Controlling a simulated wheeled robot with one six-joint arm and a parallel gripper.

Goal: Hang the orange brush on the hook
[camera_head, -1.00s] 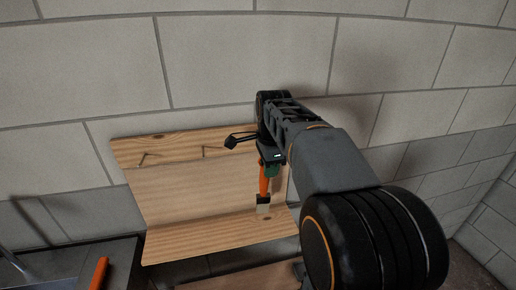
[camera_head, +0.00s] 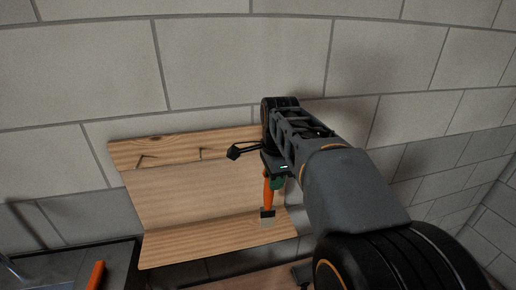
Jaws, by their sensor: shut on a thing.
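The orange brush (camera_head: 267,190) hangs bristles down from my gripper (camera_head: 274,173), with a black band and pale bristles at its lower end. My gripper is shut on the upper part of the brush, in front of the right part of the wooden board. The fingertips are partly hidden by my own arm. Anything behind my arm is hidden.
The wooden board (camera_head: 180,195) stands against a block wall (camera_head: 240,60), with a shelf-like lower ledge (camera_head: 200,245). A dark surface with another orange object (camera_head: 96,275) is at the lower left. The space before the board's left half is clear.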

